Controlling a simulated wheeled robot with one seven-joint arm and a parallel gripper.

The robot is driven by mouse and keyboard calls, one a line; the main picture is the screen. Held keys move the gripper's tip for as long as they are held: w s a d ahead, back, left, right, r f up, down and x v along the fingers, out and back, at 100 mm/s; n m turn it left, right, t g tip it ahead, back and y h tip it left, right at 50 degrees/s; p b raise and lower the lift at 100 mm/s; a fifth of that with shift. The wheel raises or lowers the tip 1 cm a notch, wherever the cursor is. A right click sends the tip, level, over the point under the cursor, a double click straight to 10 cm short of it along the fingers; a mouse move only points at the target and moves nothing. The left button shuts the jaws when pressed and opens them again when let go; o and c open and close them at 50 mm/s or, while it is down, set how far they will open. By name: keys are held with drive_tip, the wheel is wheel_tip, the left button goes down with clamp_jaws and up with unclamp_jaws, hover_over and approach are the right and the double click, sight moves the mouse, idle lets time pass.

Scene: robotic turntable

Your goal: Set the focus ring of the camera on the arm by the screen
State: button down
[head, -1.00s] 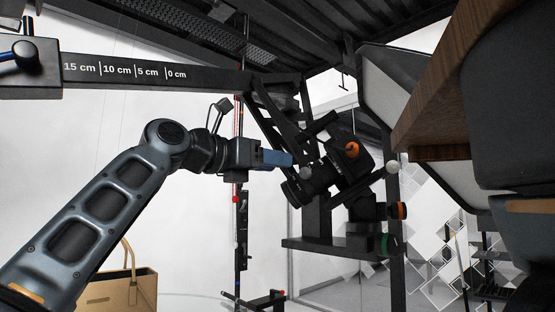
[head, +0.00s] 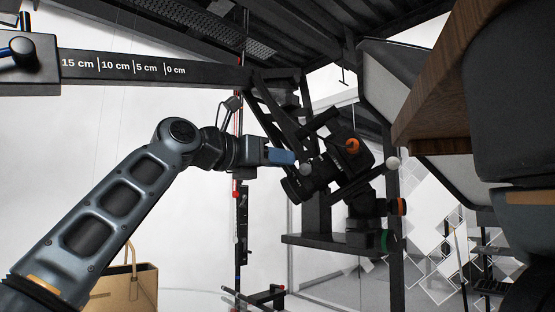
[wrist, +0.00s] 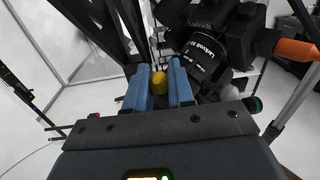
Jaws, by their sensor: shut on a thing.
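The black camera (head: 345,150) hangs on a dark arm and bracket, its lens (head: 300,188) pointing down to the left. In the wrist view the lens (wrist: 204,52) bears white lettering and lies just right of my fingers. My gripper (head: 293,158) reaches in from the left, its blue fingers at the lens side. In the wrist view my gripper (wrist: 160,88) is shut on a yellow knob (wrist: 159,82) between the two blue fingers. Whether the knob joins the focus ring is hidden.
A dark beam (head: 150,70) with centimetre marks runs above my arm. The camera bracket (head: 330,243) has a flat black plate below. A wooden edge (head: 440,90) and dark panel are at right. A tan bag (head: 125,285) stands low at left.

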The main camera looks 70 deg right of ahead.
drive_tip(key=shift+d, duration=0.1)
idle(0.3)
drive_tip(key=shift+w+d+r+y, duration=0.15)
drive_tip(key=shift+d+y, duration=0.2)
drive_tip(key=shift+y, duration=0.45)
drive_tip(key=c, duration=1)
unclamp_jaws()
drive_tip(key=shift+c, duration=0.2)
drive_tip(key=b+v, duration=0.1)
drive_tip(key=v, duration=0.6)
drive_tip(key=shift+w+a, duration=0.25)
drive_tip(key=shift+a, duration=0.1)
drive_tip(key=shift+s, duration=0.1)
